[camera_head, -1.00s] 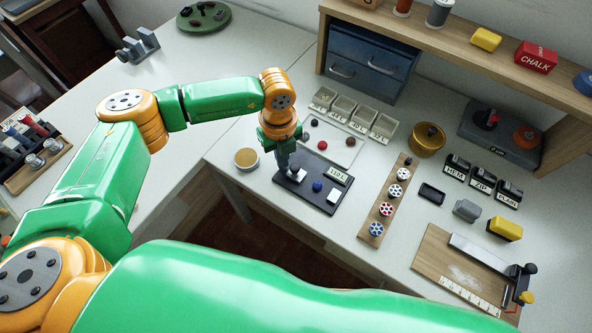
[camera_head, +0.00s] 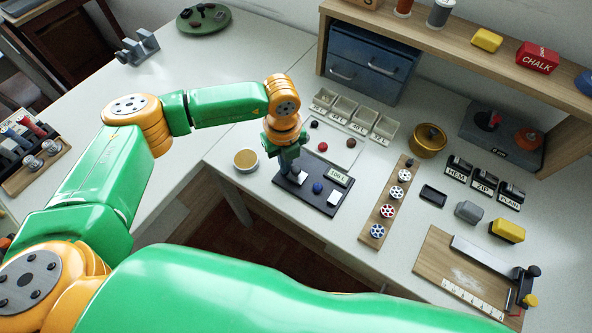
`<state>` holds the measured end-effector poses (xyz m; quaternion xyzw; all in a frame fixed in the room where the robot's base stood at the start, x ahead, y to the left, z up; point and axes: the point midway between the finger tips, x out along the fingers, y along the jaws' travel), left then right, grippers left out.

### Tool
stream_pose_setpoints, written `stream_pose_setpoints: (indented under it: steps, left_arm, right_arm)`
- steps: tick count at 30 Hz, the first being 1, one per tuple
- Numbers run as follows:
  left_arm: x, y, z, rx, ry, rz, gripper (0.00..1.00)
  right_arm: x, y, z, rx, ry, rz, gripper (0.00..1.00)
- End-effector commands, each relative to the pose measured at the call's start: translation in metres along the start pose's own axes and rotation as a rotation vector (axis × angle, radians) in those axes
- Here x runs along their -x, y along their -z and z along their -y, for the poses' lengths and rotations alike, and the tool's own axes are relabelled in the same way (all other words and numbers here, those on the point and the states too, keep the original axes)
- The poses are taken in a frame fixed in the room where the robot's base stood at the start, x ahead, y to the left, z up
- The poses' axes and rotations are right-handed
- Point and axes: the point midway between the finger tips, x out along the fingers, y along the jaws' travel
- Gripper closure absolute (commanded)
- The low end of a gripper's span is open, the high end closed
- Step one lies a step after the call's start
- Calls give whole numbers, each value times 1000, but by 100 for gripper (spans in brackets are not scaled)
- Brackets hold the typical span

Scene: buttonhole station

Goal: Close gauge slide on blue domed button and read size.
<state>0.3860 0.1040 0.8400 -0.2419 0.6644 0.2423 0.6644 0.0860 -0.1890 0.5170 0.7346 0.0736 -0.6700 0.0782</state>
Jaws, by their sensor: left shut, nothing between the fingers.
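The dark gauge plate (camera_head: 325,208) lies on the white table near its front edge. The blue domed button (camera_head: 317,188) sits on it between two pale jaw blocks. One block (camera_head: 332,197) stands to the button's right, apart from it. The other block (camera_head: 300,178) is to the left, partly hidden by my left gripper. A small display (camera_head: 339,179) at the plate's right shows characters too small to read surely. My left gripper (camera_head: 294,171) points down, shut and empty, at the left block; whether it touches is unclear. My right gripper is not in view.
A pale tray (camera_head: 350,155) with several buttons lies just behind the gauge. A round tin (camera_head: 246,160) stands left of it at the table edge. A wooden strip (camera_head: 378,213) with spools lies to the right. Four-sided bins (camera_head: 345,108) stand behind.

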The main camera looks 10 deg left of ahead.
Motion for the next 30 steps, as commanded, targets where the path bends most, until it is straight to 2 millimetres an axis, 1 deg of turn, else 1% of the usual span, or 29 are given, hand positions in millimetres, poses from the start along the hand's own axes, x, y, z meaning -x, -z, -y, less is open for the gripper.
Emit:
stream_pose_setpoints:
  steps: [30]
  left_arm:
    - [0, 18, 10, -1, 1, -1, 100]
  right_arm:
    - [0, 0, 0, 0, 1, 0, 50]
